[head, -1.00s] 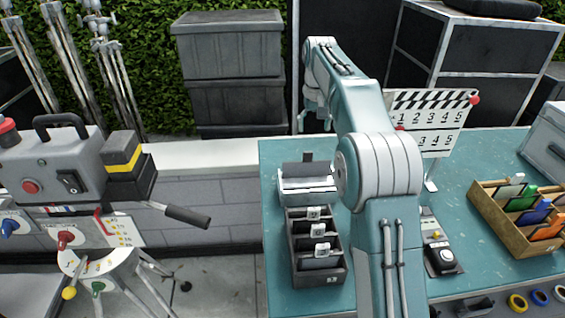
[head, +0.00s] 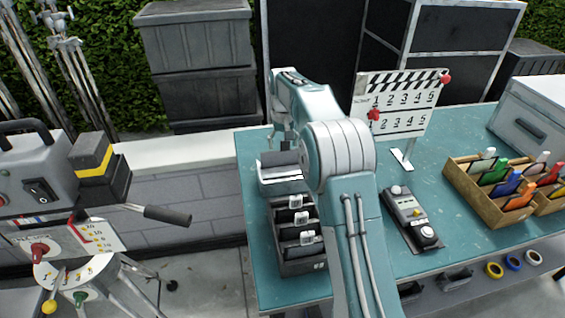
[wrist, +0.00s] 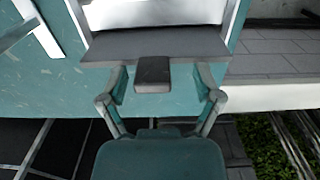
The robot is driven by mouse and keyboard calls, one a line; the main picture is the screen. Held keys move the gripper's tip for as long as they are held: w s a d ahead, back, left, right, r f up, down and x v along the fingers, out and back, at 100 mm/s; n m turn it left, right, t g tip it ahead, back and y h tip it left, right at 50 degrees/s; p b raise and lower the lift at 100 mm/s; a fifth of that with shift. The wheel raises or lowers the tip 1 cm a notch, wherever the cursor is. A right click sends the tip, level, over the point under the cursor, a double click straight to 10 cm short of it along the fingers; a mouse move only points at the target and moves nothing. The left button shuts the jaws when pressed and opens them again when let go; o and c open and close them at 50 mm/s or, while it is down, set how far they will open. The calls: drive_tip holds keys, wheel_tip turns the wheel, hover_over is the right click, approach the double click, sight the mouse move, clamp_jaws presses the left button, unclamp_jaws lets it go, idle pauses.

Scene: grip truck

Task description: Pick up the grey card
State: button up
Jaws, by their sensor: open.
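The grey card (wrist: 110,48) shows at the top of the wrist view as a wide grey plate with a darker block-like tab (wrist: 153,75) projecting towards my gripper. In the head view the dark card (head: 280,158) stands in a pale holder (head: 284,187) at the back left of the teal table. My gripper (wrist: 163,84) is open, with one finger on each side of the tab and gaps between. In the head view my gripper (head: 284,137) is small, just above and behind the card. I cannot tell its exact height over the tab.
A dark slotted rack (head: 300,265) stands in front of the holder. A camera rig (head: 40,190) stands left of the table.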

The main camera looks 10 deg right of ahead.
drive_tip(key=shift+d+f, duration=0.2)
drive_tip(key=shift+d, duration=0.35)
drive_tip(key=shift+a, duration=0.15)
drive_tip(key=c, duration=0.9)
drive_tip(key=shift+a, duration=0.3)
clamp_jaws()
drive_tip(key=shift+d, duration=0.15)
